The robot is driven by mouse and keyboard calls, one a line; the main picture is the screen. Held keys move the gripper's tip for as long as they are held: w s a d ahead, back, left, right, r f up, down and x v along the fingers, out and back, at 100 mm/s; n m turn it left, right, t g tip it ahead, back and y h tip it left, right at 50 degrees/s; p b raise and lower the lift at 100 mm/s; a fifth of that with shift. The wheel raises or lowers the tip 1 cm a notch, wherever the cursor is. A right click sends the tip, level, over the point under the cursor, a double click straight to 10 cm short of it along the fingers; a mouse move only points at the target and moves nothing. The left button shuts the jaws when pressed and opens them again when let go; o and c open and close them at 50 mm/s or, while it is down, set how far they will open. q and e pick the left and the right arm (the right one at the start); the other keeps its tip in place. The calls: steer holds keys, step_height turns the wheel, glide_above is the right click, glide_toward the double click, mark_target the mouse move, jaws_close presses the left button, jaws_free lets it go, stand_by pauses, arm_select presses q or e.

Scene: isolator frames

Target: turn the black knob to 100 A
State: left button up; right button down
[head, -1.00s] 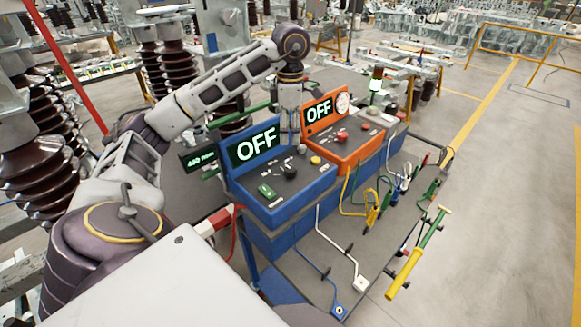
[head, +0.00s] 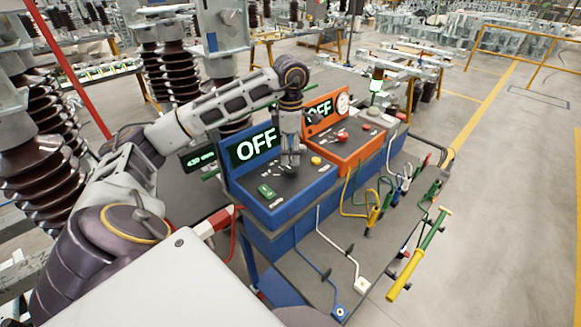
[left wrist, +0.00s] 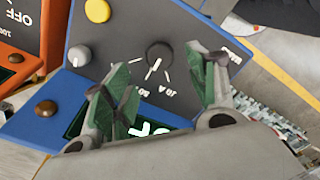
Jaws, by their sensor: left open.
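The black knob (left wrist: 159,54) is on the dark grey panel of the blue console (head: 284,207). Labels are printed around it in the left wrist view, one reading 10 A. My left gripper (head: 290,160) points down over the panel and hides the knob in the head view. In the left wrist view the left gripper (left wrist: 162,66) has its fingers spread, and the knob shows in the gap between them. I cannot tell whether they touch it. The console's display (head: 254,145) reads OFF. My right gripper is not in view.
A yellow button (left wrist: 97,10), a grey knob (left wrist: 79,56) and a green switch (head: 266,191) share the panel. The orange console (head: 352,155) stands close beside it, with a red knob (head: 341,137). Cables and a yellow-green rod (head: 419,255) are in front.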

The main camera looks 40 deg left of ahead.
mark_target(291, 169)
arm_select(q)
steer(key=shift+f+p, duration=0.35)
steer(key=shift+f, duration=2.9)
steer(key=c, duration=1)
steer(key=shift+c, duration=0.2)
